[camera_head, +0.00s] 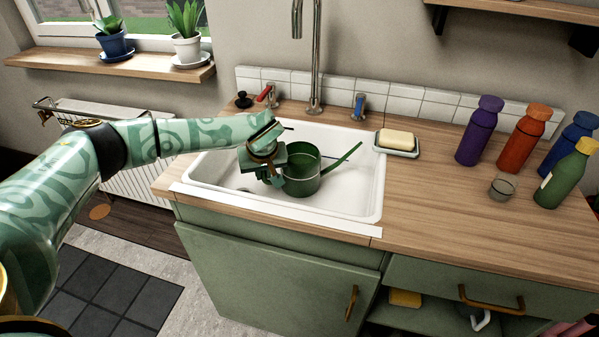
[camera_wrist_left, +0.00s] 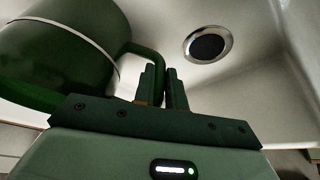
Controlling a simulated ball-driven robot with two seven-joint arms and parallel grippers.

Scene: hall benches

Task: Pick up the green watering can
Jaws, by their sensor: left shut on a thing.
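The green watering can (camera_head: 302,182) is in the white sink (camera_head: 352,205), upright, with its spout pointing up to the right. In the left wrist view the can's body (camera_wrist_left: 62,50) fills the upper left. My left gripper (camera_head: 268,176) is at the can's left side in the head view. In the left wrist view its two fingers (camera_wrist_left: 166,85) are close together on the can's handle (camera_wrist_left: 150,56). The fingertips and part of the handle hide each other. I cannot tell whether the can touches the sink floor. My right gripper is not in view.
A tap (camera_head: 316,70) rises behind the sink. A soap dish (camera_head: 396,148) stands right of it. Several bottles, including a purple one (camera_head: 478,135), and a glass (camera_head: 502,187) stand farther right. The counter (camera_head: 430,200) between is clear. The drain (camera_wrist_left: 207,45) shows in the wrist view.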

